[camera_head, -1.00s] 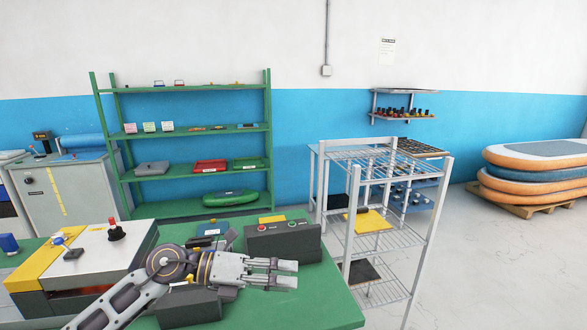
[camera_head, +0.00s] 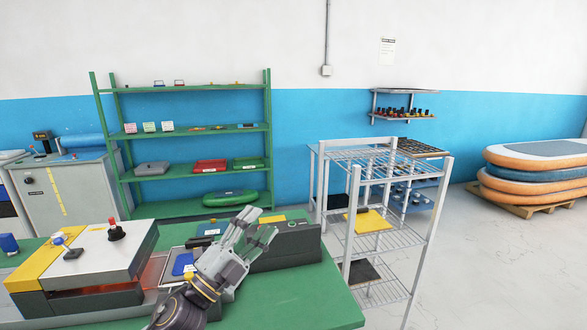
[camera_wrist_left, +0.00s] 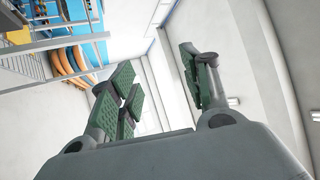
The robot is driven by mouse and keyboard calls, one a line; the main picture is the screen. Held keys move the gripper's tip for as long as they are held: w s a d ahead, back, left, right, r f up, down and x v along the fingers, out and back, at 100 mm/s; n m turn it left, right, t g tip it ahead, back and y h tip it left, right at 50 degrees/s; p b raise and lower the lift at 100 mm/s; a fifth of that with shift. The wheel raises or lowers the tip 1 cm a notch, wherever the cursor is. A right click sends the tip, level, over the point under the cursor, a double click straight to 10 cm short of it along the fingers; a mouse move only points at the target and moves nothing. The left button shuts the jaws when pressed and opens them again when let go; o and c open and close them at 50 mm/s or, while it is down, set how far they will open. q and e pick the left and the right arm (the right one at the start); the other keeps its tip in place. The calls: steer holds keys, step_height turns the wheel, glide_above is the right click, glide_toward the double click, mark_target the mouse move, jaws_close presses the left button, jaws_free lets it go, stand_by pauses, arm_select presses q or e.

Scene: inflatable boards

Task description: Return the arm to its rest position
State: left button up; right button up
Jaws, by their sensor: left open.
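My left gripper (camera_head: 252,237) is at the bottom middle of the head view, above the green table (camera_head: 290,295), its fingers tilted up and to the right. It is in front of the dark control box (camera_head: 295,246) and hides part of it. In the left wrist view the fingers (camera_wrist_left: 160,90) are spread apart with nothing between them. That view looks toward the wall, windows and ceiling and is turned sideways. My right gripper is not in view.
A press-like machine (camera_head: 95,250) with a red knob stands on the table at left. A blue object (camera_head: 183,263) lies on a grey plate beside my gripper. A wire rack (camera_head: 375,245) stands right of the table. A green shelf (camera_head: 190,130) is behind. Stacked boards (camera_head: 530,175) are at far right.

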arm_select(q)
steer(key=s+a+f+n+g+y, duration=0.1)
steer(key=a+f+n+y, duration=0.45)
steer(key=f, duration=0.25)
steer(key=s+a+f+n+g+y, duration=0.1)
steer(key=a+f+n+g+y, duration=0.1)
steer(key=a+f+n+y, duration=0.35)
steer(key=a+f+n+g+y, duration=0.1)
steer(key=a+f+n+y, duration=0.2)
steer(key=f+n+y, duration=0.35)
steer(key=s+f+n+g+h, duration=0.35)
steer(key=s+f+g, duration=0.75)
steer(key=s+f, duration=0.8)
steer(key=s+a+f, duration=0.1)
steer(key=s+f, duration=0.1)
steer(key=f, duration=1.4)
steer(key=s+a+f, duration=0.1)
steer(key=f, duration=1.4)
steer(key=s+a+f+g, duration=0.1)
steer(key=s+a+f, duration=0.2)
steer(key=s+f, duration=0.7)
steer(key=s+a+f+y, duration=0.1)
steer(key=s+a+f, duration=0.1)
steer(key=s+f, duration=0.8)
steer(key=shift+s+a+f+m+g, duration=0.2)
steer(key=shift+s+a+m+g, duration=0.15)
steer(key=shift+s, duration=0.4)
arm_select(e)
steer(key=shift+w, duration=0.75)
